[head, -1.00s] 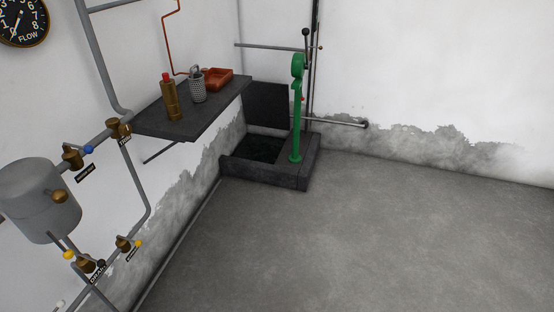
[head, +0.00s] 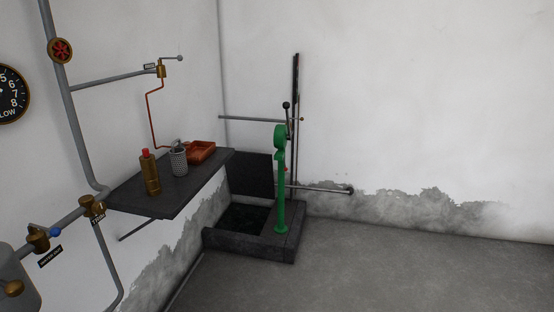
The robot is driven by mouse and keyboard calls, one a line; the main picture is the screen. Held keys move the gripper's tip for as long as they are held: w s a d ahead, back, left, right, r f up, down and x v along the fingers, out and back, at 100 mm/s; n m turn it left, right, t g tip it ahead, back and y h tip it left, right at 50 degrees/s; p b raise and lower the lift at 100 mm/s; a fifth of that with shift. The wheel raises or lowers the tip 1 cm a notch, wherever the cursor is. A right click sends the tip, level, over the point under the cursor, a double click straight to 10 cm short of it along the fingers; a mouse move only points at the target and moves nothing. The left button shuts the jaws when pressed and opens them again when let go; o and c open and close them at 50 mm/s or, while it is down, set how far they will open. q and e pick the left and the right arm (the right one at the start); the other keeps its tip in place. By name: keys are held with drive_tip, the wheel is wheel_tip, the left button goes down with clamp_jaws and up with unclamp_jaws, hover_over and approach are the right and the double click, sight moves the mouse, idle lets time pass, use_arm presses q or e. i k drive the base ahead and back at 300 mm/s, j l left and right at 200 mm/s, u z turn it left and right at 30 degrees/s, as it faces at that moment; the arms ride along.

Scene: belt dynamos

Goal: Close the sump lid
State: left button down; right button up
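The sump (head: 208,240) is a low dark stone-like box on the floor in the far corner. Its opening (head: 243,219) is dark and uncovered. The sump lid (head: 250,174) is a dark flat panel standing raised at the back of the opening, against the wall side. The shelf hides part of the lid's left side. A green hand pump (head: 280,190) stands on the right part of the sump, in front of the lid's right edge. Neither of my grippers shows in the head view.
A dark shelf (head: 160,195) juts from the left wall, holding a brass bottle (head: 150,175), a perforated metal cup (head: 178,161) and a red tray (head: 201,152). Pipes and valves line the left wall. A pipe (head: 318,188) runs right from behind the pump. The floor (head: 400,275) at right is clear.

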sight(249, 174)
drive_tip(key=i+l+z, duration=0.3)
drive_tip(key=i, duration=0.6)
drive_tip(key=i+z, duration=0.25)
drive_tip(key=i, duration=0.65)
